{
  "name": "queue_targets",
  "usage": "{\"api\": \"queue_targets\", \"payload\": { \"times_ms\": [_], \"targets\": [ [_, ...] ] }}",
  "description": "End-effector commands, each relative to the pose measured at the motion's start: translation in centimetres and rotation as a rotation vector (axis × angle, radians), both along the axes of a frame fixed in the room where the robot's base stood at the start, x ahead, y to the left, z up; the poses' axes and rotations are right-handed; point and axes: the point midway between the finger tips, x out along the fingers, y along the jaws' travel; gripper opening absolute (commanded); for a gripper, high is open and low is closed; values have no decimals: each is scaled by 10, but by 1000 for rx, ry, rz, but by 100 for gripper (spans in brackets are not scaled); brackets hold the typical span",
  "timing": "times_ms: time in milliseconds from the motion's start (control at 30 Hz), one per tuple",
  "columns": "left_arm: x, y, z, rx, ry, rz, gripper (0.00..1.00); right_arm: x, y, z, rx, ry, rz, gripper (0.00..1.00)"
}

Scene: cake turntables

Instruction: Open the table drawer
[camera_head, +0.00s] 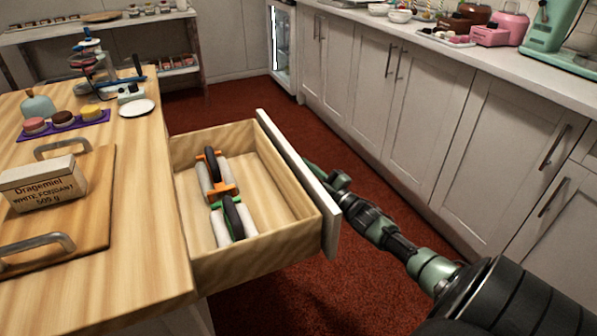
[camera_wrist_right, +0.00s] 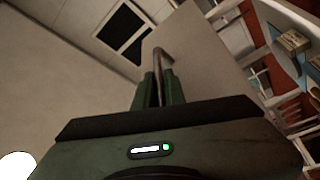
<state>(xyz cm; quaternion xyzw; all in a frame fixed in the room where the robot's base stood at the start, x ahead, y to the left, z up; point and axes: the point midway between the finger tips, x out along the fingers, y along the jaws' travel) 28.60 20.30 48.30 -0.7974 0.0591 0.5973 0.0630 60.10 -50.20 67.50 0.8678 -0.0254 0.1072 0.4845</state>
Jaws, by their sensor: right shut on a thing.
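The table drawer (camera_head: 265,205) stands pulled out from the wooden table (camera_head: 150,220) in the head view. Its light front panel (camera_head: 297,175) faces right, toward the cabinets. Inside lie two tools with white rollers, one with an orange frame (camera_head: 217,176) and one with a green frame (camera_head: 232,218). My right arm reaches in from the lower right to the outer side of the front panel, which hides the fingertips in that view. In the right wrist view my right gripper (camera_wrist_right: 159,88) is shut on the drawer's metal handle (camera_wrist_right: 161,60). My left gripper is not in view.
On the table are a board with two handles (camera_head: 90,195), a white fondant box (camera_head: 42,183), a purple tray of macarons (camera_head: 75,128) and a white plate (camera_head: 136,108). White cabinets (camera_head: 400,110) line the right side. Red floor (camera_head: 240,100) lies between.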

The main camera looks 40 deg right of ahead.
Motion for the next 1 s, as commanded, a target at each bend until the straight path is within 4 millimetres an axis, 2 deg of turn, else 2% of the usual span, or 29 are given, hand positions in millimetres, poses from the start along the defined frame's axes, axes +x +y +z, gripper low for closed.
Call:
{"api": "queue_targets", "payload": {
  "times_ms": [267,300,367,733,800,1000],
  "targets": [
    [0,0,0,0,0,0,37,-1,0,-2,0,3,1,0],
    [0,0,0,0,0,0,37,-1,0,-2,-1,3,0,16],
    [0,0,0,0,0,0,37,0,0,-2,-1,3,0,33],
    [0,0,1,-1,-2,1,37,-4,0,-2,0,2,0,33],
    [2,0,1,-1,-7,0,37,-11,0,-4,0,5,0,33],
    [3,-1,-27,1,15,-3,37,-45,-2,-11,0,6,0,33]
  ]
}}
